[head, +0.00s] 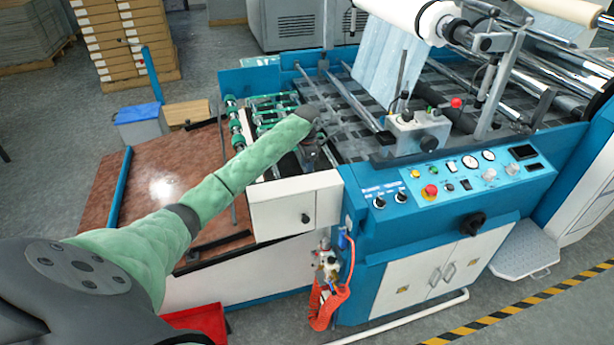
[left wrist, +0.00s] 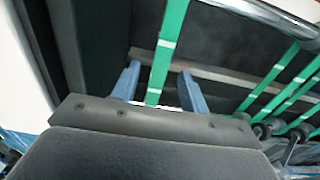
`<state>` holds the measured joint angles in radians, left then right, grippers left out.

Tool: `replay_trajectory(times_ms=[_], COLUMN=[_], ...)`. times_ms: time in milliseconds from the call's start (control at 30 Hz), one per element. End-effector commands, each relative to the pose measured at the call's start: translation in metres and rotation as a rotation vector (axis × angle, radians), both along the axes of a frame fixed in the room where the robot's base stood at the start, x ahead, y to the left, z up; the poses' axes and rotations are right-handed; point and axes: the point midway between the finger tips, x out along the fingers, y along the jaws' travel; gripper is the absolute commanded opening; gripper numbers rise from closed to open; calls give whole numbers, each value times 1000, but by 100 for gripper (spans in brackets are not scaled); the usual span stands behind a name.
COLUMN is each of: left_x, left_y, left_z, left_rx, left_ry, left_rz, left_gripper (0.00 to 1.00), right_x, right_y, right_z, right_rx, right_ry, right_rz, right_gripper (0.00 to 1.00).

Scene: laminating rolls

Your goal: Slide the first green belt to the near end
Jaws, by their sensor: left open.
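Several green belts with pale bands run across the feed section of the laminating machine in the head view (head: 272,108). In the left wrist view one green belt (left wrist: 167,48) passes between the two blue fingers of my left gripper (left wrist: 158,88). The gripper is open, with a gap on each side of the belt. In the head view my left gripper (head: 318,152) is over the feed section beside the machine's white side housing, small and partly hidden by my wrist. More green belts (left wrist: 290,88) lie to the right in the wrist view. My right gripper is not in view.
The white side housing (head: 290,208) and blue control panel (head: 450,180) stand close to the gripper. A metal roller (left wrist: 265,14) crosses the upper right of the wrist view. A brown feed board (head: 150,185) lies left of the belts. A red bin (head: 200,320) is on the floor.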

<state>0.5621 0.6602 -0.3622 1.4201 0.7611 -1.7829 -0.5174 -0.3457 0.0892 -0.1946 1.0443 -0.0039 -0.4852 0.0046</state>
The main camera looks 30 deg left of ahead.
Motion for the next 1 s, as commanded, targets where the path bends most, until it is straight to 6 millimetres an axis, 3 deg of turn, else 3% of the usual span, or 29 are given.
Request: replay_trajectory(times_ms=[300,867,1000], left_x=[0,-1,0], left_y=[-1,-1,-1], left_z=[30,33,41], left_rx=[0,-1,0], left_ry=[0,1,0], left_rz=[0,0,0], left_gripper=[45,45,45], right_x=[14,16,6], right_y=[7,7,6], right_z=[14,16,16], right_rx=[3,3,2], right_ry=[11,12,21], right_rz=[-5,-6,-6], right_gripper=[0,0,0])
